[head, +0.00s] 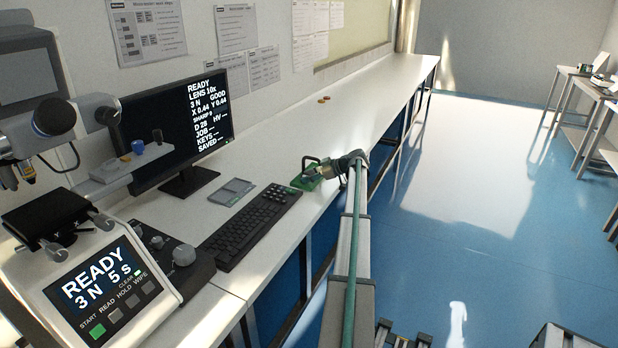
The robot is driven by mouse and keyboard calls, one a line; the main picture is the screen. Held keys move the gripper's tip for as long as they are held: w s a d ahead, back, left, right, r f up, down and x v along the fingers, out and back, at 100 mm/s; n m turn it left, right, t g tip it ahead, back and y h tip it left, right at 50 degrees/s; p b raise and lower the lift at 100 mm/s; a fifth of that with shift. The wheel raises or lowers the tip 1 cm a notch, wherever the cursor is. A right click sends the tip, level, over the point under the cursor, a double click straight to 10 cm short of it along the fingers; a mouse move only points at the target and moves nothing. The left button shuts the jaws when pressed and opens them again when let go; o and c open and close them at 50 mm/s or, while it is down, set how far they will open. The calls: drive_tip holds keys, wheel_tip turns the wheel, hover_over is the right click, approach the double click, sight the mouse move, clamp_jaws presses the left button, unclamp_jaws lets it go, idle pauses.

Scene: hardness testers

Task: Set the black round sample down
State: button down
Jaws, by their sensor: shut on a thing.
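The sample itself is too small and too covered by the fingers to make out. I cannot tell whether it touches the mat or hangs just above it.
A keyboard (252,220), a grey flat case (231,192) and a monitor (168,130) stand left of the mat. The hardness tester (92,285) fills the left. Small orange pieces (324,99) lie farther back. The bench (385,82) beyond is mostly clear.

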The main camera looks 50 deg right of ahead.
drive_tip(key=shift+f, duration=0.25)
drive_tip(key=shift+f, duration=0.2)
drive_tip(key=c, duration=0.9)
unclamp_jaws()
drive_tip(key=shift+c, duration=0.2)
drive_tip(key=shift+r, duration=0.1)
drive_tip(key=shift+r, duration=0.15)
drive_tip(key=b+v, duration=0.1)
drive_tip(key=v, duration=1.1)
